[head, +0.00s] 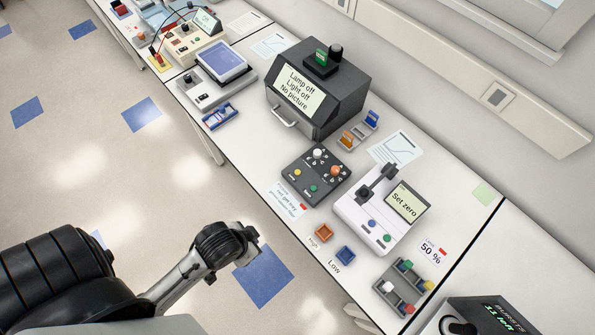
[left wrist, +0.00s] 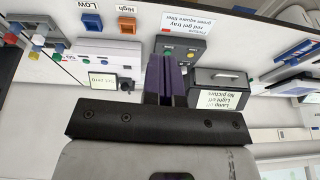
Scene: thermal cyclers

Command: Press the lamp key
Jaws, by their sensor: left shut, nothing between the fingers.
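The dark control box (head: 316,173) lies on the bench in front of the dark imaging cabinet (head: 318,90). It carries a yellow key, a green key, a white knob and an orange knob; I cannot read which key is the lamp's. The cabinet's screen (head: 299,90) reads "Lamp off, Light off, No picture". In the left wrist view the control box (left wrist: 188,45) shows upside down, partly behind my fingers. My left gripper (left wrist: 166,78) is shut and empty. In the head view its wrist is over the floor, off the bench's front edge, apart from the box. My right gripper is not in view.
A white "Set zero" instrument (head: 372,222) stands to the right of the control box. An orange tray (head: 323,233) and a blue tray (head: 345,256) lie near the front edge. A paper note (head: 290,200) lies before the box. A cuvette rack (head: 403,286) stands further right.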

